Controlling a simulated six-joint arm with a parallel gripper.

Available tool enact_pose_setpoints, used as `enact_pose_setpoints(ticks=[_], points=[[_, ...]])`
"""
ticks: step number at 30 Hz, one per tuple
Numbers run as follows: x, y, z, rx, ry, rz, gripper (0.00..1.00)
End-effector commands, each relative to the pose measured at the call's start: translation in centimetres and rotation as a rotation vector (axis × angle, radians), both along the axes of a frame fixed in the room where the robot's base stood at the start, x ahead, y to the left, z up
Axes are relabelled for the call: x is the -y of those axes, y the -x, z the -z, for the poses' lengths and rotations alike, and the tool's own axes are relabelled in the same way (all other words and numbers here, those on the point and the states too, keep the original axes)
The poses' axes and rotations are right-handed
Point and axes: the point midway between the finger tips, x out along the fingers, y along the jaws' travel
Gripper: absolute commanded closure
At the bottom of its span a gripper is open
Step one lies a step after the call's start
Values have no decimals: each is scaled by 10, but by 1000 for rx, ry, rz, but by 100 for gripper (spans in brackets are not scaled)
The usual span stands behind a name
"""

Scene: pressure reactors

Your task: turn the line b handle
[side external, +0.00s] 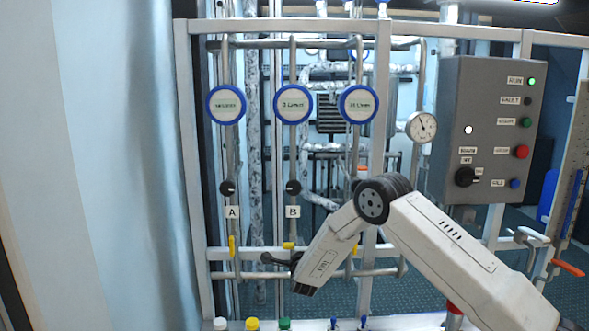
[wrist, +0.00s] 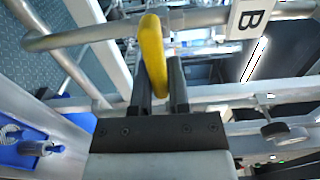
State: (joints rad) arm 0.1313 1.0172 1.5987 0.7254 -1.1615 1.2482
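The line B handle is a yellow lever (side external: 289,245) on the pipe below the B label (side external: 292,212). In the side view it looks short and roughly level, partly hidden by my gripper. My gripper (side external: 268,259) is at this lever, reaching in from the right. In the wrist view the yellow lever (wrist: 153,50) runs between the two dark fingers of my gripper (wrist: 160,75). It fills the narrow gap, and the fingers look shut on it. The B label also shows at the top right of the wrist view (wrist: 252,17).
The line A yellow handle (side external: 232,246) hangs upright to the left. Another yellow handle (side external: 354,249) is partly behind my arm. Black knobs, gauges, pipes and frame posts surround the work. A grey control box (side external: 490,120) stands at the right.

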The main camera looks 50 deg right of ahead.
Motion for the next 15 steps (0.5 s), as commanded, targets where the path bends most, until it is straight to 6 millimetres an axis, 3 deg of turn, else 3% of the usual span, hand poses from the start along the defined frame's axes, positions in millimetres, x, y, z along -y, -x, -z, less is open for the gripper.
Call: enact_pose_setpoints(ticks=[1, 3, 15], points=[[-1, 0, 1, -1, -1, 0, 62], [0, 0, 1, -2, -1, 0, 46], [-2, 1, 0, -1, 1, -1, 46]])
